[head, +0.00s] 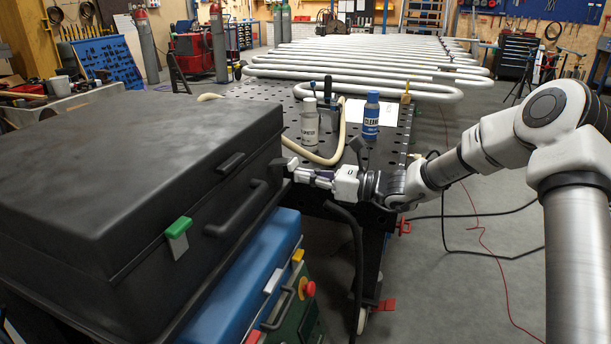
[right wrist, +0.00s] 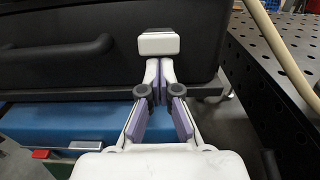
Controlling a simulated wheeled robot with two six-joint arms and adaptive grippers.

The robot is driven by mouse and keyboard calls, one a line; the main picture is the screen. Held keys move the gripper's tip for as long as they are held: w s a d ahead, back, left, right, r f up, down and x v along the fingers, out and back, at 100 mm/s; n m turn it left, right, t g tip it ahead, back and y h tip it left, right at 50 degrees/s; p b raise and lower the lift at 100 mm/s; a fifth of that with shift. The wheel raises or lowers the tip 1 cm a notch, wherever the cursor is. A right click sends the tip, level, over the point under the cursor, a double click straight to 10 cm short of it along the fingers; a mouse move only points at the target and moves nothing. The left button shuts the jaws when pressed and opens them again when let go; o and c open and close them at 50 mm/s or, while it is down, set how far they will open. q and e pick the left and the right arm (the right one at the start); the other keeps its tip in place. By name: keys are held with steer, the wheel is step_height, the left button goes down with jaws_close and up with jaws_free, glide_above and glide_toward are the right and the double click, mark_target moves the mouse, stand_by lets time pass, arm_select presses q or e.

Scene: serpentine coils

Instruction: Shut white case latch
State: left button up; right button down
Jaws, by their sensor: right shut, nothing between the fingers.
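The black case (head: 110,150) stands at the left with its lid down. Its green latch (head: 178,228) is on the front face, left of the handle (head: 237,208). In the right wrist view the white latch (right wrist: 159,43) is on the case's dark front, right of the handle. In the head view my right gripper hides most of that spot. My right gripper (head: 297,170) is shut and empty, its fingertips (right wrist: 159,68) at or just below the white latch. I cannot tell whether they touch it, nor how far the latch is folded. My left gripper is out of view.
A blue case (head: 265,260) lies under the black one. Right of it is a perforated black table (head: 385,150) with a white-grey bottle (head: 309,125), a blue bottle (head: 371,118) and a pale hose (head: 339,140). Serpentine pipes (head: 350,75) fill the back. Floor at the right has cables.

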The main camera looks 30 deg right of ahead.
mark_target(294, 160)
steer(key=r+g+h+p, duration=0.2)
steer(key=r+g+p, duration=0.1)
steer(key=p, duration=0.7)
steer(key=r+g+h+p, duration=0.3)
steer(key=r+p, duration=0.1)
steer(key=p, duration=0.6)
steer(key=shift+w+a, duration=0.15)
steer(key=shift+a, duration=0.05)
steer(key=shift+w+a+r+p, duration=0.65)
steer(key=shift+w+a+r, duration=0.05)
steer(key=shift+w+r, duration=0.1)
steer(key=shift+r+p, duration=0.55)
steer(key=shift+r, duration=0.25)
